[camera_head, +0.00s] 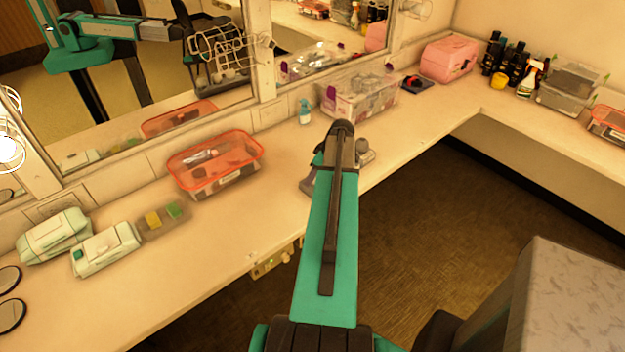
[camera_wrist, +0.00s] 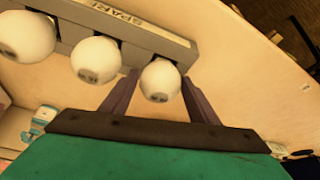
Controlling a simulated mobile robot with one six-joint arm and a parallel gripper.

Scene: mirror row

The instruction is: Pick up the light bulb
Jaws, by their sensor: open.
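In the wrist view, three round white light bulbs sit in a row on a grey holder (camera_wrist: 130,30) marked "SPARE". The right bulb (camera_wrist: 160,75) lies between the two dark fingers of my gripper (camera_wrist: 159,78), one finger on each side. The fingers are apart, and I cannot tell whether either touches the bulb. The middle bulb (camera_wrist: 96,60) is just left of the left finger. The left bulb (camera_wrist: 26,36) is farther away.
A mirror runs behind. A pink case (camera_head: 449,60) is at the back corner.

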